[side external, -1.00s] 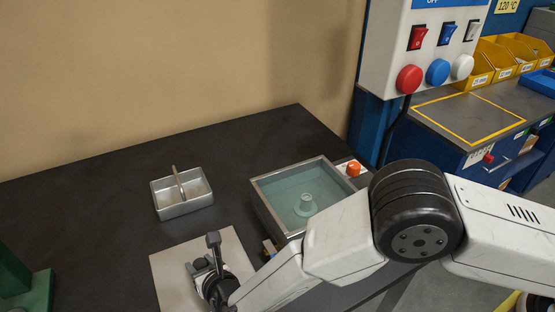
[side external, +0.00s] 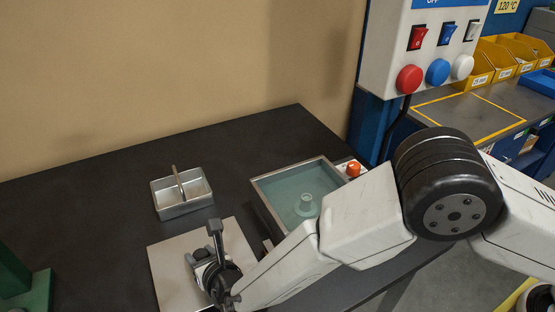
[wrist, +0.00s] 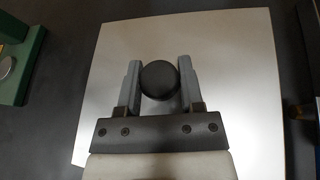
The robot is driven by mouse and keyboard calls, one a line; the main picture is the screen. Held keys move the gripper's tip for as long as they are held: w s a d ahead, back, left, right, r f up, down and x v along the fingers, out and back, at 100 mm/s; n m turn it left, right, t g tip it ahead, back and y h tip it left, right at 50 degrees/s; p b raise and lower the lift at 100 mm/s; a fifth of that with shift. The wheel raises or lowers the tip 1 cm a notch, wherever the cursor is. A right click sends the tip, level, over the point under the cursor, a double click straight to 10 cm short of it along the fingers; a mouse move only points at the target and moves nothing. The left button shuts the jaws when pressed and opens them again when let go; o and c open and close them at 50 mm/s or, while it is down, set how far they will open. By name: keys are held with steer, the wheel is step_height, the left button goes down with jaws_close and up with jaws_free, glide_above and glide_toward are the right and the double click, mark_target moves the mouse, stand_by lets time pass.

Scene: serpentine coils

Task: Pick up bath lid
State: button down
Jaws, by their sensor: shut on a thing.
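The bath lid is a flat, light metal plate (side external: 175,267) with a round black knob (wrist: 160,79). My gripper (wrist: 160,72) is shut on the knob, with one finger on each side, in the wrist view. The lid also fills much of the wrist view (wrist: 225,60). In the side view it hangs a little above the bench, and my wrist hides the knob and part of the plate. The bath (side external: 278,205) is an open metal tank of greenish liquid to the right of the lid, with a pale ringed piece (side external: 306,206) inside.
A small metal carrier with a handle (side external: 181,192) stands behind the lid. A green stand (side external: 22,275) is at the left edge. An orange knob (side external: 353,169) sits beside the bath. The dark bench (side external: 95,215) is clear at left and back.

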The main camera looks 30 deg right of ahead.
steer(key=s+r, duration=0.1)
steer(key=s+d+r, duration=0.1)
steer(key=r, duration=0.1)
steer(key=d+r, duration=0.1)
steer(key=shift+s+d+r, duration=0.1)
steer(key=shift+s+r, duration=0.25)
steer(key=shift+s, duration=0.05)
steer(key=s+d+r, duration=0.4)
steer(key=s+d, duration=0.1)
steer(key=s, duration=0.2)
steer(key=shift+s+d, duration=0.2)
steer(key=shift+d, duration=0.2)
steer(key=shift+r, duration=0.1)
